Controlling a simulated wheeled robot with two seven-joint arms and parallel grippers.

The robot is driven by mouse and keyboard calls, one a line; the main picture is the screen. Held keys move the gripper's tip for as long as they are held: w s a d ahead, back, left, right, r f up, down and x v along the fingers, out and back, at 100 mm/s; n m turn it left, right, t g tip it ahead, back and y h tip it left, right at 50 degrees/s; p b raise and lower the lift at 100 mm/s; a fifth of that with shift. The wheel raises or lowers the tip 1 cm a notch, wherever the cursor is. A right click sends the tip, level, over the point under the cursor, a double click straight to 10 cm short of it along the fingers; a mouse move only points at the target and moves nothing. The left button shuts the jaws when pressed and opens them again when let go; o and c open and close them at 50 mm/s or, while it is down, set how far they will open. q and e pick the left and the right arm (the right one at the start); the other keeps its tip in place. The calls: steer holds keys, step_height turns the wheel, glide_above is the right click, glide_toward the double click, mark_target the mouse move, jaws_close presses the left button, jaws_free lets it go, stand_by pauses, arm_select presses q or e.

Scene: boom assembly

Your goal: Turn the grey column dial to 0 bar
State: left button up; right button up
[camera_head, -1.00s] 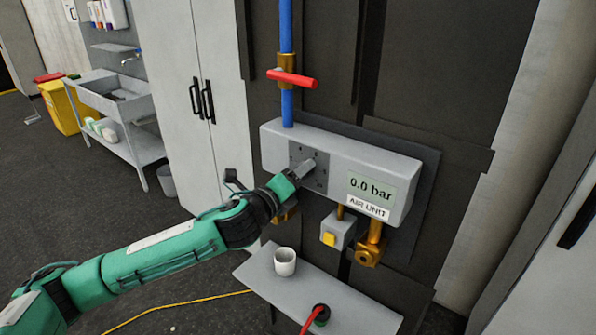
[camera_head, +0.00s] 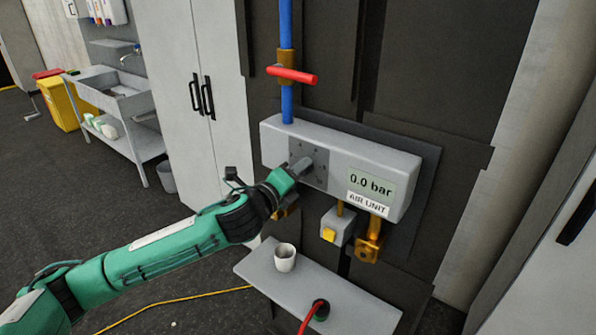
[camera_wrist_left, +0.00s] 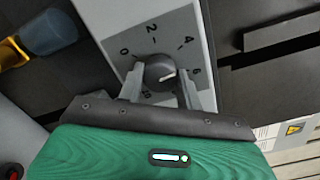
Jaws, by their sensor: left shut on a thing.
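The dial (camera_wrist_left: 157,74) is a dark grey round knob on a grey numbered plate (camera_wrist_left: 150,32) in the left wrist view. Its white mark points right, toward the 6. The 0 is at the upper left of the knob. In the head view the plate (camera_head: 320,158) sits on the light grey air unit (camera_head: 400,165), and the knob is hidden behind my gripper. My left gripper (camera_head: 301,166) is shut on the dial, one finger on each side. The unit's display (camera_head: 370,184) reads 0.0 bar. My right gripper is not in view.
A blue pipe (camera_head: 286,30) with a red valve handle (camera_head: 292,75) rises above the unit. A grey cabinet (camera_head: 190,130) stands left.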

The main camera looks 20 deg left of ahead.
arm_select(q)
steer(key=n+p, duration=0.3)
steer(key=n, duration=0.9)
steer(key=n+h+p, duration=0.1)
steer(key=n+p, duration=0.3)
steer(key=n, duration=0.9)
steer(key=shift+a+g, duration=0.1)
steer(key=shift+g, duration=0.3)
steer(key=o, duration=1)
